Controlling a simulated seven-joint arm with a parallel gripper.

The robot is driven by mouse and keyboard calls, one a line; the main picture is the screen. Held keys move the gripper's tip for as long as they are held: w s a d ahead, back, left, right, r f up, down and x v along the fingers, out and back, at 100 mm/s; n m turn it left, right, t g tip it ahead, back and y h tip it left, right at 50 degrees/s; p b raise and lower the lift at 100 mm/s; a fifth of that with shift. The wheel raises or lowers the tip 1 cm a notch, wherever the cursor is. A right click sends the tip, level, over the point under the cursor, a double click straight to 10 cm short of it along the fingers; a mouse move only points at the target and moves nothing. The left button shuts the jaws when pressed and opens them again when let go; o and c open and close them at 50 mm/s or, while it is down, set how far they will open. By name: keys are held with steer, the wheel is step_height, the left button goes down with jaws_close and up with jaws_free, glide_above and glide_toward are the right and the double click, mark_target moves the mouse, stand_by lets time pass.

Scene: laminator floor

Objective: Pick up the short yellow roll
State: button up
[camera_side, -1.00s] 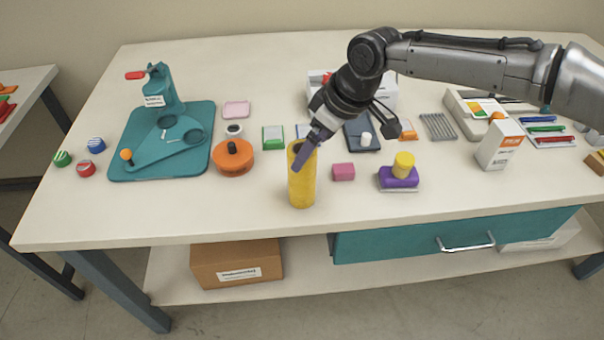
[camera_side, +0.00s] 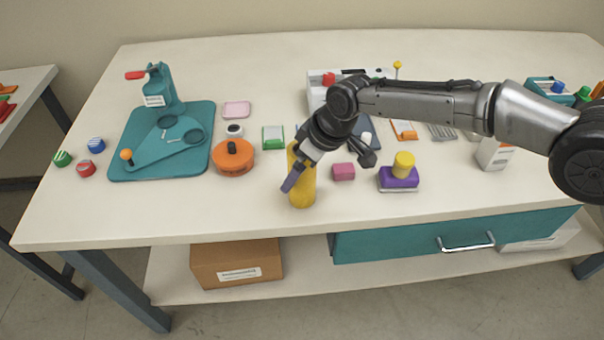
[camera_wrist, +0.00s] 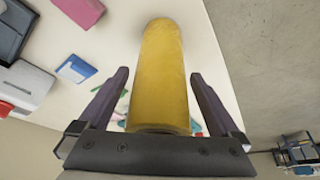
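A yellow roll (camera_side: 303,186) stands upright on the white table near its front edge. It also shows in the wrist view (camera_wrist: 160,70), between my two fingers. My gripper (camera_side: 290,184) is tilted down at the roll, with one dark finger across the roll's front side; the other finger is hidden in the side view. In the wrist view my gripper (camera_wrist: 159,73) is open, with a visible gap between the roll and each finger. The roll's upper part is partly covered by my gripper in the side view.
A pink block (camera_side: 343,172) and a purple stamp with a yellow knob (camera_side: 399,180) stand to the right of the roll. An orange round container (camera_side: 233,160) and a teal press (camera_side: 160,150) are to the left. The table front is clear.

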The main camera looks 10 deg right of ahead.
steer(key=c, duration=1.4)
steer(key=shift+r, duration=0.1)
jaws_close()
